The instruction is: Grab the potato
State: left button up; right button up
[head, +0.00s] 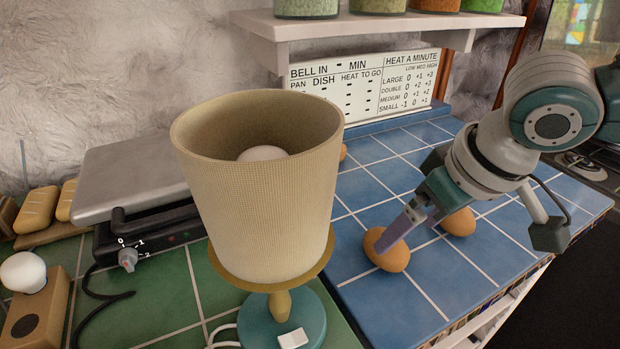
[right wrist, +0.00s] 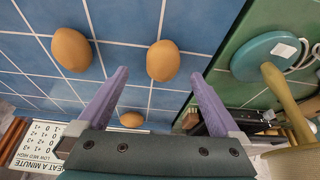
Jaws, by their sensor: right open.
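Several brown, egg-shaped potatoes lie on the blue tiles. The front potato (head: 387,257) is right of the lamp; it also shows in the right wrist view (right wrist: 163,60). A second potato (head: 459,222) lies to its right and shows at the upper left of the wrist view (right wrist: 71,49). A third (right wrist: 131,119) is mostly hidden behind the lampshade in the head view (head: 343,152). My right gripper (head: 412,226) is open and empty. One finger overlaps the front potato in the head view. In the wrist view that potato shows between the fingertips, with gaps both sides. My left gripper is out of view.
A table lamp with a beige shade (head: 255,200) and teal base (head: 258,325) stands close left of the front potato. A hotplate (head: 150,235) and bread loaves (head: 37,207) are further left. A shelf with jars (head: 375,24) overhangs the back. Blue tiles in front are clear.

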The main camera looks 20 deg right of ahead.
jog(key=x, duration=0.3)
jog(key=b+x, duration=0.1)
jog(key=x, duration=0.1)
jog(key=shift+w+a+f, duration=0.25)
jog(key=shift+w+a, duration=0.05)
jog(key=c, duration=1.5)
